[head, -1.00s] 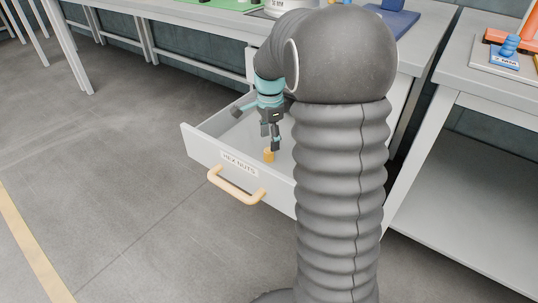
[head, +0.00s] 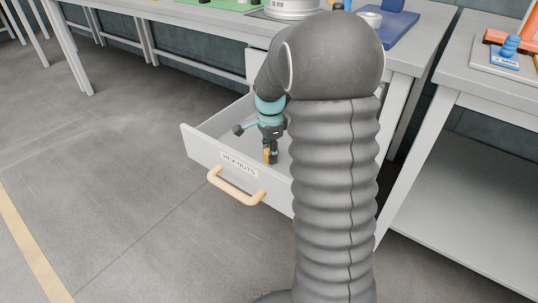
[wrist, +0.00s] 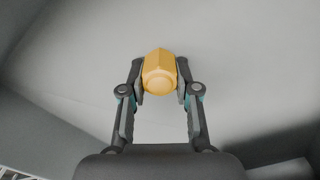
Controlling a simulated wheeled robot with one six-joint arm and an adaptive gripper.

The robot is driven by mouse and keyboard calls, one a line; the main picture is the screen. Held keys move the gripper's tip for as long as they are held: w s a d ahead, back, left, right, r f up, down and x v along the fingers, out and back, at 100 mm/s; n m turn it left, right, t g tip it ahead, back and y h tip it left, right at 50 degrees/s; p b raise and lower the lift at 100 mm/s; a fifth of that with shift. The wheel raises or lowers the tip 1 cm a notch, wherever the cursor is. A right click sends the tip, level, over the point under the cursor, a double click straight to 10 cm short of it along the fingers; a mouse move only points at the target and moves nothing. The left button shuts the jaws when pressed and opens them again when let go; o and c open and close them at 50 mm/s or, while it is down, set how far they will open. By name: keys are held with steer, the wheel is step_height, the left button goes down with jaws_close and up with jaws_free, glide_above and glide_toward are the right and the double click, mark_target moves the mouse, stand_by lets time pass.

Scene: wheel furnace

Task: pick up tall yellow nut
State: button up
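The tall yellow nut (wrist: 159,72) stands between the two fingers of my gripper (wrist: 161,80) in the wrist view. It is orange-yellow and six-sided, with a rounded top. The fingers lie along its left and right sides with little or no gap, and I cannot tell whether both press on it. In the head view my gripper (head: 270,158) points down into the open drawer (head: 205,151), and the nut (head: 267,155) shows partly behind a finger. The nut appears to be on the drawer floor.
The drawer front has a "HEX NUTS" label (head: 239,165) and a pale orange handle (head: 236,188). Its walls stand around my gripper. A workbench (head: 232,24) is above and behind. A second table (head: 480,82) is at the right. The floor at the left is clear.

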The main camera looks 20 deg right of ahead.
jaws_close()
steer(key=shift+r, duration=0.15)
steer(key=shift+r, duration=0.6)
step_height(320, 180, up, 3)
steer(key=shift+f, duration=0.15)
steer(key=s+d+r, duration=0.7)
steer(key=s+d, duration=0.1)
steer(key=shift+d, duration=0.25)
